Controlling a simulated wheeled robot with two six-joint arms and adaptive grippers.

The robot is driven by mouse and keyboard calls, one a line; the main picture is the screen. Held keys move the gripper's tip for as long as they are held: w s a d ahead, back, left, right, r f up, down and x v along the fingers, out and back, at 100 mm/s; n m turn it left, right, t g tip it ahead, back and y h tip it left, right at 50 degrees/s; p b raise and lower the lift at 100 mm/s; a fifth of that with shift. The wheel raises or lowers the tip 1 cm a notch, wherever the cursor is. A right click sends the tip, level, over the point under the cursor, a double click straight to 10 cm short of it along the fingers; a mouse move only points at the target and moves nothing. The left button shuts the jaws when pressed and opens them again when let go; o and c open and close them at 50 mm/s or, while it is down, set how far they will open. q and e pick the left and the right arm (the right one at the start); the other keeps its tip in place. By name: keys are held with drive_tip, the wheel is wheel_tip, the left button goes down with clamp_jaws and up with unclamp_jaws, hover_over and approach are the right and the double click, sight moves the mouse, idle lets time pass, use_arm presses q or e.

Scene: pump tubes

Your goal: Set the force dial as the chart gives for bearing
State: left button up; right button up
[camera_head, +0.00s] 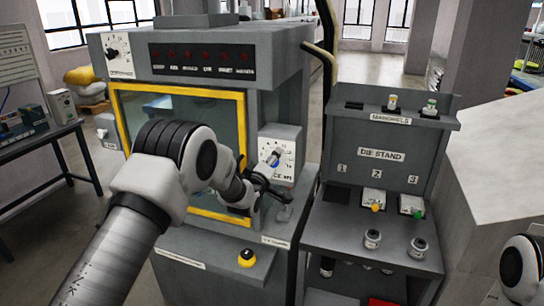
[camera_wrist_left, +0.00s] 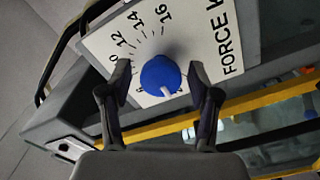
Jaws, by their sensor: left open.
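The force dial is a blue knob (camera_wrist_left: 158,74) on a white scale plate (camera_wrist_left: 198,40) with black numbers; 12, 14 and 16 are readable and FORCE is printed beside them. A white mark shows on the knob's lower side in the left wrist view; I cannot tell which number it points to. In the head view the dial plate (camera_head: 286,146) is on the machine's front, right of the yellow-framed window. My left gripper (camera_wrist_left: 164,82) is open, with one finger on each side of the knob and visible gaps. My right gripper is out of view.
The grey machine (camera_head: 230,48) has another dial (camera_head: 112,54) at its upper left and a yellow button (camera_head: 246,258) below. A die stand (camera_head: 382,155) with several small parts stands right. A white board with lines (camera_head: 18,55) is far left, its text unreadable.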

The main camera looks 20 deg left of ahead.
use_arm(q)
drive_tip(key=shift+c, duration=0.7)
drive_tip(key=c, duration=1)
drive_tip(key=shift+f+m+b, duration=0.2)
drive_tip(key=shift+m+b, duration=0.5)
drive_tip(key=shift+b, duration=0.4)
drive_tip(key=m+b, duration=0.6)
drive_tip(key=b, duration=0.1)
drive_tip(key=shift+d+m, duration=0.1)
drive_tip(key=shift+m, duration=0.2)
drive_tip(key=m+b, duration=0.4)
drive_tip(key=m, duration=0.1)
drive_tip(key=shift+d, duration=0.1)
drive_tip(key=m+b, duration=0.3)
drive_tip(key=m, duration=0.1)
drive_tip(key=shift+d+r+m, duration=0.1)
drive_tip(key=shift+r+m, duration=0.05)
drive_tip(key=shift+m, duration=0.15)
